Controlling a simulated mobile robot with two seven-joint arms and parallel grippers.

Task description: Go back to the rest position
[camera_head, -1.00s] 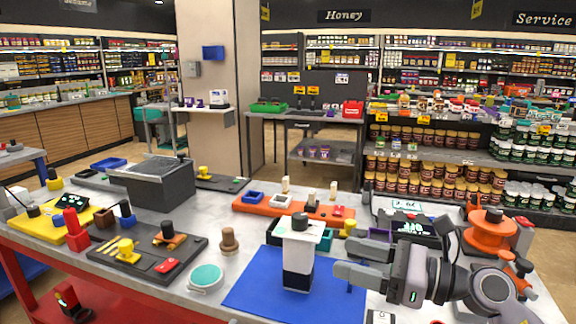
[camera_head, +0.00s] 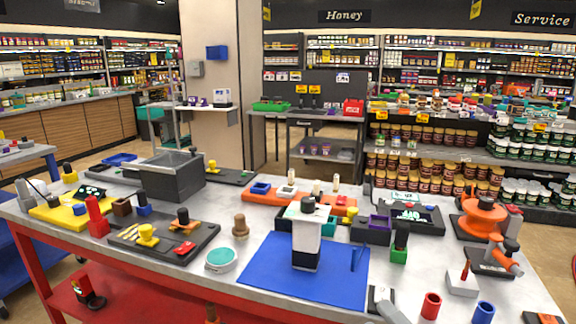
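The vacuum pump (camera_head: 306,238), a white block with a dark cap and a black lower part, stands upright on the blue mat (camera_head: 262,272). Nothing is gripping it. A grey piece (camera_head: 393,313) at the bottom edge, right of the mat, looks like a fingertip of my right gripper. It is cut off by the frame, so its opening cannot be told. My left gripper is not in view.
A grey bin (camera_head: 172,182), a dark tray (camera_head: 165,245) with small parts and an orange tray (camera_head: 335,208) stand on the table. An orange spool (camera_head: 484,218), a red cup (camera_head: 431,306) and a blue cup (camera_head: 483,313) are at the right.

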